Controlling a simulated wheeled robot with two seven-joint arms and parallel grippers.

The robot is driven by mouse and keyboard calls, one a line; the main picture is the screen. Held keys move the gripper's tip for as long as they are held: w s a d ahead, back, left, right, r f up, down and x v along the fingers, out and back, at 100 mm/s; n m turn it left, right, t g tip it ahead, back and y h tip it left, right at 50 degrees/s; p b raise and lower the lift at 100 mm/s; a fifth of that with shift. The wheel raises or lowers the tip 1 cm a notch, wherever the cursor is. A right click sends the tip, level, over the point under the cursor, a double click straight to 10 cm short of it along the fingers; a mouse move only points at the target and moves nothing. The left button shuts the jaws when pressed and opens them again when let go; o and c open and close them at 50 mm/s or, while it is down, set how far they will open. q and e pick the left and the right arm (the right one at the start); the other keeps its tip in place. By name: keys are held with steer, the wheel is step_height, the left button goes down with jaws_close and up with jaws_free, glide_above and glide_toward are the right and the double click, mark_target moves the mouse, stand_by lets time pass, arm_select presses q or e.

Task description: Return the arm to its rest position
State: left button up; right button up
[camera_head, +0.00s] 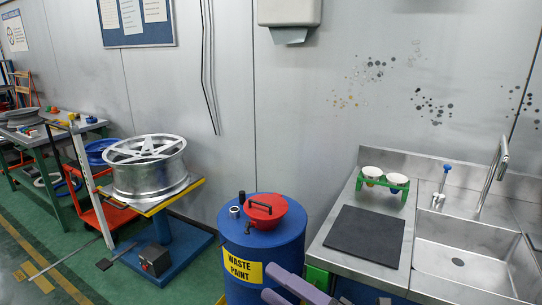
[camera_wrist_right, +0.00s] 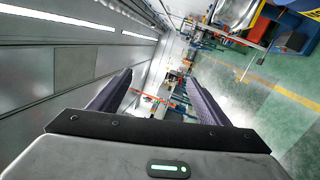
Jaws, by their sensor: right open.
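My right gripper (camera_head: 268,281) shows at the bottom edge of the head view, with its two purple fingers pointing left in front of the blue waste-paint drum (camera_head: 240,262). In the right wrist view the right gripper (camera_wrist_right: 160,77) has its fingers spread apart, with nothing held between them. Most of the right arm is out of the frame in the head view. My left gripper and left arm do not show in either view.
A steel sink counter (camera_head: 335,240) with a dark mat (camera_head: 365,235) and two cups in a green rack (camera_head: 383,184) stands at right. A red lid (camera_head: 270,211) lies on the drum. A silver wheel rim (camera_head: 148,172) sits on a stand at left. Green floor is open at lower left.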

steer(key=s+d+f+m+t+h, duration=0.1)
steer(key=d+f+m+t+h, duration=0.45)
steer(key=f+m+h, duration=0.6)
steer(key=s+d+f+m+g+h, duration=0.1)
steer(key=s+d+f+m+g, duration=0.3)
steer(key=s+f+m, duration=0.4)
steer(key=s+d+f+m+g+h, duration=0.2)
steer(key=s+d+f+m, duration=0.3)
steer(key=s+f+m, duration=0.4)
steer(key=shift+s+d+f+g, duration=0.3)
steer(key=shift+s+f+g, duration=0.35)
steer(key=shift+g, duration=0.2)
